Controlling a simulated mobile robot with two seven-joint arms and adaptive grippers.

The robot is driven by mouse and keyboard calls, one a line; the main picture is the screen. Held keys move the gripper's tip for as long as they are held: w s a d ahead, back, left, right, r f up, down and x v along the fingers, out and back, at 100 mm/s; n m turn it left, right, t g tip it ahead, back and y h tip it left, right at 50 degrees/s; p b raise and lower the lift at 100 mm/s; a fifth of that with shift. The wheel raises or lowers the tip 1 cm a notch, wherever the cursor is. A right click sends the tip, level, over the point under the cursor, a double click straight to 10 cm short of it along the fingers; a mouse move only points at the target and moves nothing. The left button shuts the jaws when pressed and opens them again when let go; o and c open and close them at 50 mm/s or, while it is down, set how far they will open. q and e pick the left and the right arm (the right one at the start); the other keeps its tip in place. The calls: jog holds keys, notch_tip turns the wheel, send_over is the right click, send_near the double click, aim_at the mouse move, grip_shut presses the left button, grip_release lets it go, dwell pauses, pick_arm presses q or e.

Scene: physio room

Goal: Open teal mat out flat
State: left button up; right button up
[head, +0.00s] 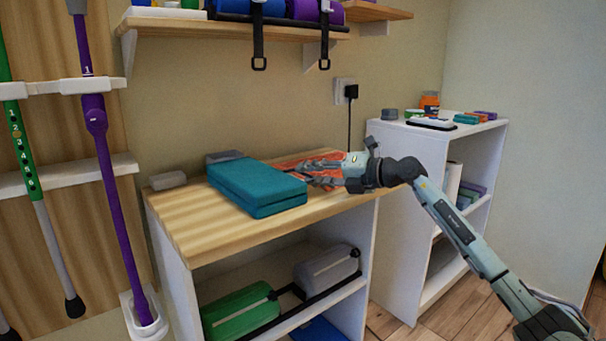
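The teal mat (257,187) lies folded into a thick, flat block on the wooden top of a low shelf unit. A seam runs along its side between the layers. My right gripper (303,174) reaches in from the right, with its fingers just beside the mat's right end. The fingers look spread apart with nothing held between them. I cannot tell whether a fingertip touches the mat. My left gripper is not in view.
The wooden top (205,232) has bare room in front of the mat. A grey block (167,181) lies left of it and another (224,156) behind it. An orange-red patterned item (300,163) lies partly under my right gripper. A white cabinet (399,160) stands at right.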

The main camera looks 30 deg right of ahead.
jog(key=shift+x, duration=1.1)
jog(key=shift+c, duration=0.2)
grip_shut()
